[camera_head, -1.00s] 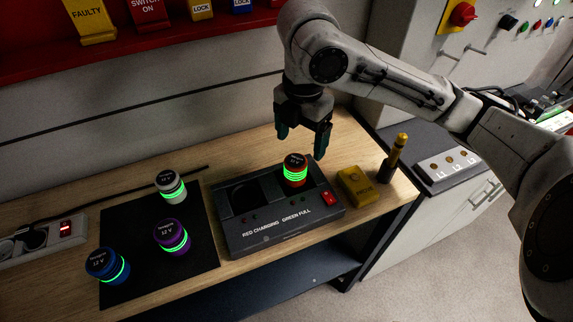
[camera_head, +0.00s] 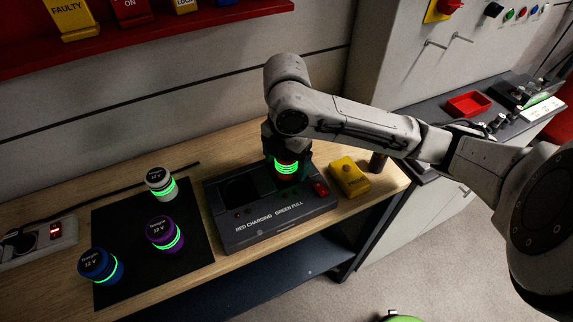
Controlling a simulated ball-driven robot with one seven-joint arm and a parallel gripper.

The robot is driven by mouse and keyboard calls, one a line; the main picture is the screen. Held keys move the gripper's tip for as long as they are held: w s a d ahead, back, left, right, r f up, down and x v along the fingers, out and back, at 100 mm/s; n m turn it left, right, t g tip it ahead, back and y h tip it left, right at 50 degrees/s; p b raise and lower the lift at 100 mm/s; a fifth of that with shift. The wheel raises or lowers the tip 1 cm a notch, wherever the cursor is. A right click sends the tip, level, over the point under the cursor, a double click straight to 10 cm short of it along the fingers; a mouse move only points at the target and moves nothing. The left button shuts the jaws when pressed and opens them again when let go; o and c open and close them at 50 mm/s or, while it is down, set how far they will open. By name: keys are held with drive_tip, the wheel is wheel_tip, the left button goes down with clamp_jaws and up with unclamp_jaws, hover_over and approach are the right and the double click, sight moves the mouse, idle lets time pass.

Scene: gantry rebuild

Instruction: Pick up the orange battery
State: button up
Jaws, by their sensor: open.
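The orange battery (camera_head: 287,167) stands upright in the right-hand socket of the dark charger (camera_head: 268,226). Its green rings glow and its top is hidden by my gripper. My gripper (camera_head: 287,158) is pointed down around the upper part of the battery, with its jaws open. I cannot tell whether a finger touches the battery.
The charger's left socket (camera_head: 241,192) is empty. White (camera_head: 160,182), purple (camera_head: 165,234) and blue (camera_head: 100,266) batteries stand on a black mat (camera_head: 195,258) to the left. A yellow box (camera_head: 349,178) and a dark cylinder (camera_head: 378,162) stand close by on the right.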

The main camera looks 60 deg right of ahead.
drive_tip(key=shift+c, duration=0.5)
drive_tip(key=c, duration=1.4)
drive_tip(key=shift+r, duration=0.1)
drive_tip(key=shift+c, duration=0.2)
drive_tip(key=shift+r, duration=0.1)
